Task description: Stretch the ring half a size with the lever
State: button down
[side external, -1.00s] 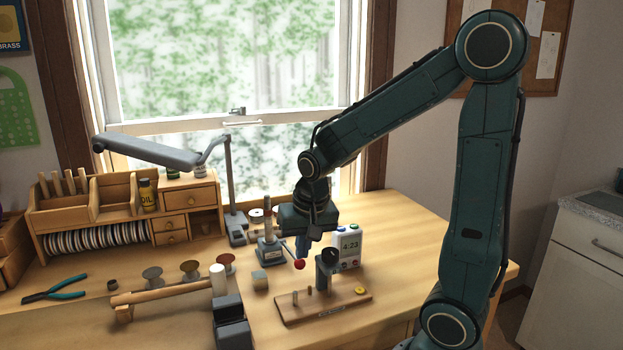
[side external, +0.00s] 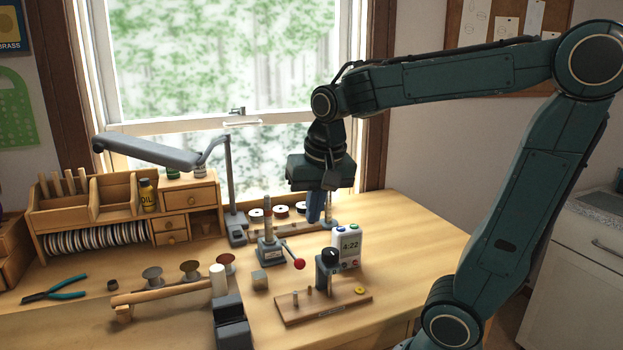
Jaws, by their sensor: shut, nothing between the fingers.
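The ring stretcher (side external: 270,248) is a small grey stand with an upright tapered post. Its lever slopes down to the right and ends in a red knob (side external: 299,264). I cannot make out a ring on the post at this size. My gripper (side external: 319,219) points down with its blue fingers shut and empty. In the picture it is above and to the right of the stretcher, apart from the red knob.
A wooden board (side external: 290,316) with pegs, a dark upright device (side external: 326,268) and a small yellow piece (side external: 360,290) lies in front. Spools (side external: 281,211) stand by the window. The bench's right side is clear.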

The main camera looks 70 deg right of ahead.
aim_at(290, 253)
jog(key=shift+s+a+r, duration=0.1)
jog(key=shift+s+r, duration=0.05)
jog(key=shift+r, duration=0.1)
jog(key=c, duration=1.5)
grip_release()
jog(key=shift+o, duration=0.2)
jog(key=w+d+f+y, duration=0.1)
jog(key=w+d+y, duration=0.2)
jog(key=d, duration=0.3)
jog(key=shift+w+d+f+g, duration=0.2)
jog(key=shift+w+d+g, duration=0.2)
jog(key=shift+w, duration=0.1)
jog(key=shift+f, duration=0.1)
jog(key=f, duration=0.4)
jog(key=w+a+f, duration=0.1)
jog(key=f, duration=0.4)
jog(key=w+a+f, duration=0.1)
jog(key=f, duration=0.3)
jog(key=shift+f, duration=0.2)
